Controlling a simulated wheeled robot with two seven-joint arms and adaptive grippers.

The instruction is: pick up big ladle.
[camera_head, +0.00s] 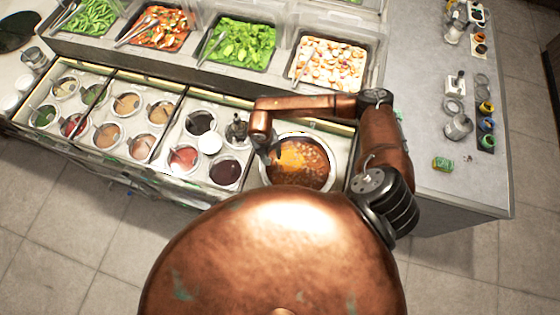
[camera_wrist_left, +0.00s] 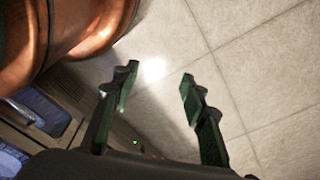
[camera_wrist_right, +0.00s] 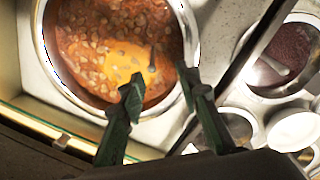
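A large round pot (camera_head: 333,164) of orange-brown soup sits at the right end of the sauce counter; its rim also shows in the right wrist view (camera_wrist_right: 175,101). No full ladle handle is clear in the pot. My right gripper (camera_wrist_right: 162,86) is open at the pot's near edge in its wrist view, with nothing visible between its fingers. My left gripper (camera_wrist_left: 156,85) is open and empty above the floor, hidden in the head view.
Several small sauce wells with spoons fill the counter left of the pot, including a dark red one (camera_head: 225,171). A white round container (camera_head: 209,143) stands close to my right gripper. Food trays (camera_head: 330,64) line the back. The right countertop (camera_head: 425,110) has free room.

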